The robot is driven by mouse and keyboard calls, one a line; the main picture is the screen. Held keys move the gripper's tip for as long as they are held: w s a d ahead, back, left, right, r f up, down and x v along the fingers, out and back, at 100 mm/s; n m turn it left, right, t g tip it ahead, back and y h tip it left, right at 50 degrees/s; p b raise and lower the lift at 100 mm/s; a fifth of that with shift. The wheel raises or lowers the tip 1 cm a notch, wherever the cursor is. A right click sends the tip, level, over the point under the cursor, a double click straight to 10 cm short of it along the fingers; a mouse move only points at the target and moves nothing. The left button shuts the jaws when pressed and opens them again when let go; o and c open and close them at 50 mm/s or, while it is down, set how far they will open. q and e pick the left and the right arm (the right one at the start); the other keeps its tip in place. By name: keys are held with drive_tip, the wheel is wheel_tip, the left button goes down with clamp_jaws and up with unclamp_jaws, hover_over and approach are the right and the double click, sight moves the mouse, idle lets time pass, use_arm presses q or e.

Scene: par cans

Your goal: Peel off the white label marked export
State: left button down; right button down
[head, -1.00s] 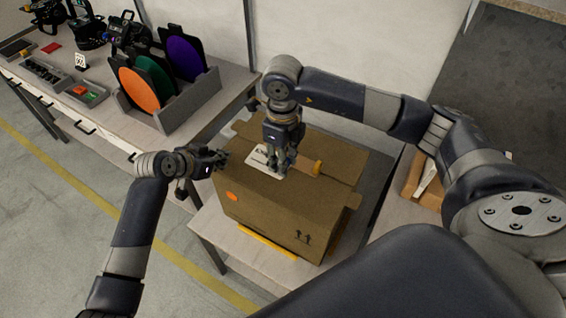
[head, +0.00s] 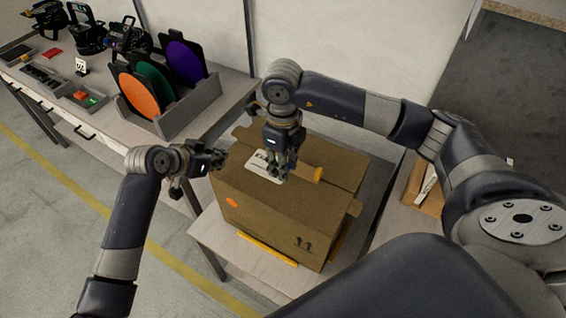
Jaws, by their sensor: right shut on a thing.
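The white label (head: 259,168) with dark print lies on top of a brown cardboard box (head: 265,205), towards its far left side. The print is too small to read. My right gripper (head: 279,176) points down over the label's right edge and is shut on it, hiding part of it. My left gripper (head: 222,159) is beside the box's upper left edge, to the left of the label. Its fingers are too small and dark to tell whether they are open.
The box stands on a table (head: 228,246) with a yellow strip (head: 267,249) at its base. A tan roll (head: 305,173) lies on the box near my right gripper. A bench at left holds a rack (head: 172,118) of coloured discs and several lamps.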

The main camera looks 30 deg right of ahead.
use_arm(q)
drive_tip(key=shift+w+d+r, duration=0.1)
drive_tip(key=shift+r, duration=1.2)
